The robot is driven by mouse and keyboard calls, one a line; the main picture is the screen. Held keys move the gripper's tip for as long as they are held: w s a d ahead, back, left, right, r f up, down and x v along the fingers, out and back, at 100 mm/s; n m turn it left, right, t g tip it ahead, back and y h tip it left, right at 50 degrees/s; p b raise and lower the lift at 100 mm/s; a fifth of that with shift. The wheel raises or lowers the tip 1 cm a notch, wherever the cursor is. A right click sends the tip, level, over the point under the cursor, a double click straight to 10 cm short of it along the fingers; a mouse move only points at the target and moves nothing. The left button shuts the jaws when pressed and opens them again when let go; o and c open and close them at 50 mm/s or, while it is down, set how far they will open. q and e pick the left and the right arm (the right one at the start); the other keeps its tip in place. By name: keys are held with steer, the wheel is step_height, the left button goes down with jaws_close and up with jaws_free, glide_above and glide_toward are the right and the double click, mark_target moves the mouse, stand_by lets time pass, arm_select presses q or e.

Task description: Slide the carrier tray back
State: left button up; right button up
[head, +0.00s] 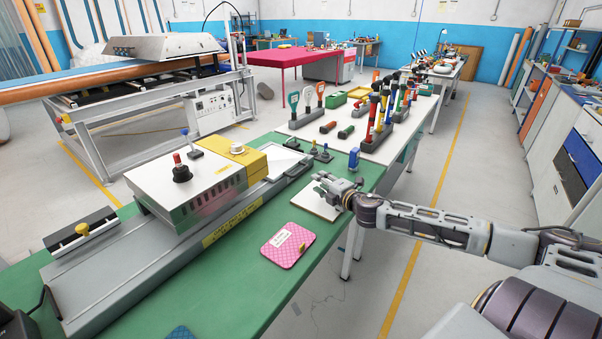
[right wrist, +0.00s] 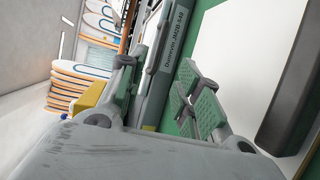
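A grey tray-like frame with a pale flat panel (head: 281,163), which looks like the carrier tray, sits at the far right end of the long grey machine bed (head: 120,275), beside the yellow block. My right gripper (head: 336,186) is low over the green table, to the right of this tray and apart from it. In the right wrist view its green-padded fingers (right wrist: 160,92) are spread, with a grey lettered bar (right wrist: 170,50) beyond them. I see nothing held. A white board (head: 312,207) lies under the gripper, partly hidden by it. My left gripper does not show.
A metal press box (head: 190,195) with a red-topped knob and a yellow block (head: 245,160) straddles the bed. A pink patterned pad (head: 288,246) lies on the green table (head: 225,285). Small knobs and a blue item (head: 353,159) stand behind the gripper. The front of the table is mostly clear.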

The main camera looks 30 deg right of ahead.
steer(key=shift+w+f, duration=0.1)
steer(key=shift+w, duration=0.4)
